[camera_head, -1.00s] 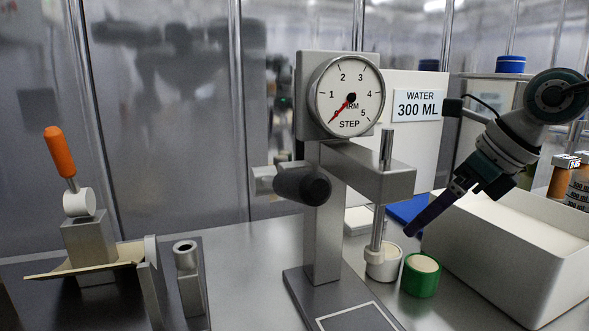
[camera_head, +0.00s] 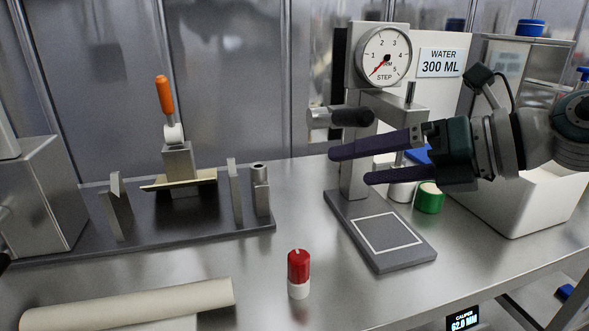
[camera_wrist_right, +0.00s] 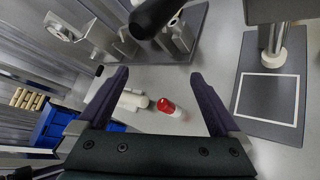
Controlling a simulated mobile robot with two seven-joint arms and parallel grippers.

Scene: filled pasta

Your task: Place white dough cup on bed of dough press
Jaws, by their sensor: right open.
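The white dough cup (camera_head: 402,191) stands on the table behind the dough press, to the left of the green cup (camera_head: 429,198). Its upper part is largely hidden behind my right gripper. The dough press has a dark grey bed (camera_head: 388,232) with a white square outline, and nothing is on it; the bed also shows in the wrist view (camera_wrist_right: 267,98). My right gripper (camera_head: 348,165) is open and empty, with its fingers pointing left, in front of the press column and above the bed.
A red and white bottle (camera_head: 299,273) stands left of the press. A rolled sheet (camera_head: 130,305) lies at the front left. An orange-handled device (camera_head: 178,158) is on a dark plate behind. A white bin (camera_head: 525,205) is at the right. The table between bottle and press is clear.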

